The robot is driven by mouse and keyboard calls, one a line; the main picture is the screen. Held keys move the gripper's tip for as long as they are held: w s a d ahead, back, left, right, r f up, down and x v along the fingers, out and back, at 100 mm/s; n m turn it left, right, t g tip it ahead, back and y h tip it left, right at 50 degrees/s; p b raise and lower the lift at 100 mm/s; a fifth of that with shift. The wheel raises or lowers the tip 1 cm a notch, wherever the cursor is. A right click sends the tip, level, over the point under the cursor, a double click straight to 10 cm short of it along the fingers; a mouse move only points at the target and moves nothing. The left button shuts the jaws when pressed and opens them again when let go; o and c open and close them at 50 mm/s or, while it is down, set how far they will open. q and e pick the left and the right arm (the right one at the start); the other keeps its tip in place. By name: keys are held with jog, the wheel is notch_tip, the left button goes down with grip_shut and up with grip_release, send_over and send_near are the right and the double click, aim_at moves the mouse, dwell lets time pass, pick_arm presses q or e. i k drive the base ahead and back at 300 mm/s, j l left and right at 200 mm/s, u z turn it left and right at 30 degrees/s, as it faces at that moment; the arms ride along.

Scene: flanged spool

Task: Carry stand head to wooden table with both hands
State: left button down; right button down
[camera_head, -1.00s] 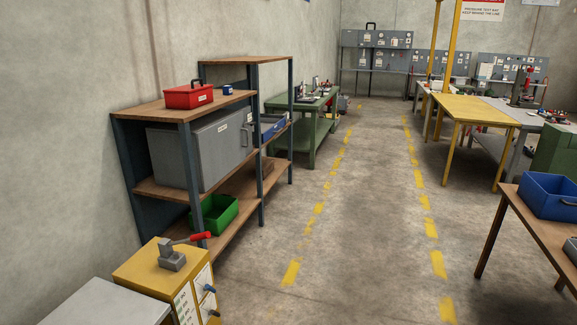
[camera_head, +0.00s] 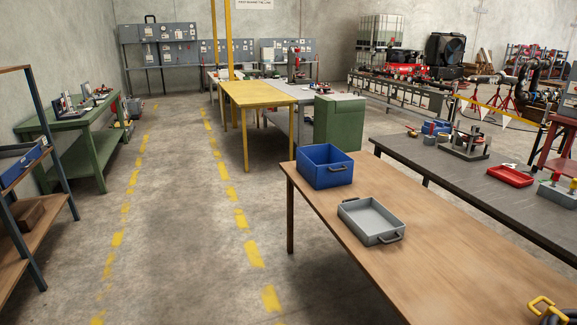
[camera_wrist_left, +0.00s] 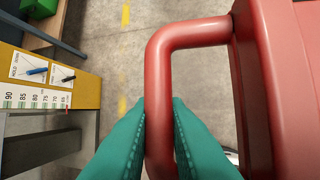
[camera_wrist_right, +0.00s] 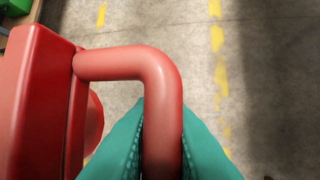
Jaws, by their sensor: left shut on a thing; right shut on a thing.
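The stand head (camera_wrist_left: 290,90) is a red body with a bent bar handle on each side. My left gripper (camera_wrist_left: 159,125) has its teal fingers shut around one red handle in the left wrist view. My right gripper (camera_wrist_right: 161,125) is shut around the other handle, beside the red body (camera_wrist_right: 35,90) in the right wrist view. The stand head is held clear above the concrete floor. Neither gripper nor the stand head shows in the head view. The wooden table (camera_head: 440,255) stands at the right of the head view, its near end cut off.
A blue bin (camera_head: 325,168) and a grey tray (camera_head: 371,221) occupy the table's far end. A yellow hooked thing (camera_head: 549,307) is at its near right. The tabletop between is bare. The marked aisle (camera_head: 185,230) is clear.

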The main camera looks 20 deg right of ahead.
aim_at(456, 276)
jog(key=i+l+z, duration=0.2)
jog(key=z, duration=0.2)
jog(key=i+l+z, duration=0.15)
jog(key=i+z, duration=0.55)
jog(key=z, duration=0.15)
jog(key=i+z, duration=0.4)
jog(key=i+j+z, duration=0.2)
jog(key=z, duration=0.2)
jog(key=i+l+z, duration=0.1)
jog(key=i+z, duration=0.4)
jog(key=z, duration=0.15)
